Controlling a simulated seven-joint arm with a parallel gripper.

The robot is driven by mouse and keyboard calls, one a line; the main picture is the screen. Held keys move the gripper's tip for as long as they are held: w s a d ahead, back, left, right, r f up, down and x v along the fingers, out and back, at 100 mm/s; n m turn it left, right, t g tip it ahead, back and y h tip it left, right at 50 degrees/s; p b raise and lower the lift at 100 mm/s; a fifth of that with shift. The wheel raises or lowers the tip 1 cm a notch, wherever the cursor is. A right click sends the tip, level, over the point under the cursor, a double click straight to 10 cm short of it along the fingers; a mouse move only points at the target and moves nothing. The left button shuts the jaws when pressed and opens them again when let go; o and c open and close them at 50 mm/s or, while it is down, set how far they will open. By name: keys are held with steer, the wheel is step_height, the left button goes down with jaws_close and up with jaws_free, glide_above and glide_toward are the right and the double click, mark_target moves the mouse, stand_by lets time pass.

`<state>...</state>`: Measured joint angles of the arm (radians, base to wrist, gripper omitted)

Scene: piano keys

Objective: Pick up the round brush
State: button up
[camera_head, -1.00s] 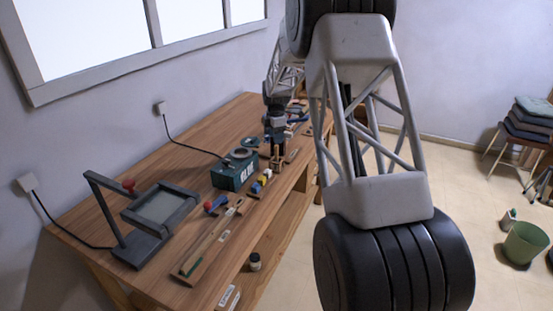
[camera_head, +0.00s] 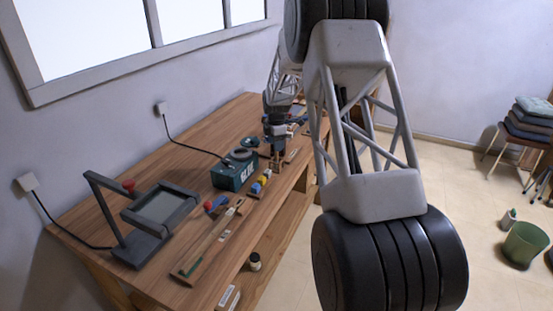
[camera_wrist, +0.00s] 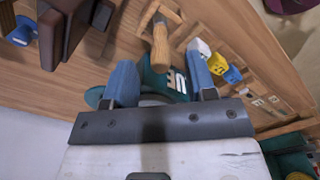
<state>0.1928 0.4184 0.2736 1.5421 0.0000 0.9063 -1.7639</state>
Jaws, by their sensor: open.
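My gripper (camera_wrist: 160,64) is open in the wrist view, with its two blue fingers apart. A round wooden handle (camera_wrist: 160,45) lies just ahead of the gap between the fingertips, and nothing is held. It looks like the round brush, but no bristles show, so I cannot be sure. In the head view my gripper (camera_head: 278,158) is low over the workbench's right edge, beyond the teal box. The brush cannot be made out clearly there.
The wooden workbench (camera_head: 120,210) carries the teal box (camera_head: 234,174), small coloured pieces (camera_head: 261,182), a long wooden strip (camera_head: 208,240) and a grey framed stand (camera_head: 160,205). In the wrist view, white, yellow and blue blocks (camera_wrist: 217,62) sit right of the fingers, in a wooden rack.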

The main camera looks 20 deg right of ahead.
mark_target(277, 160)
steer(key=shift+d+f, duration=0.1)
steer(key=shift+f, duration=2.05)
jaws_close()
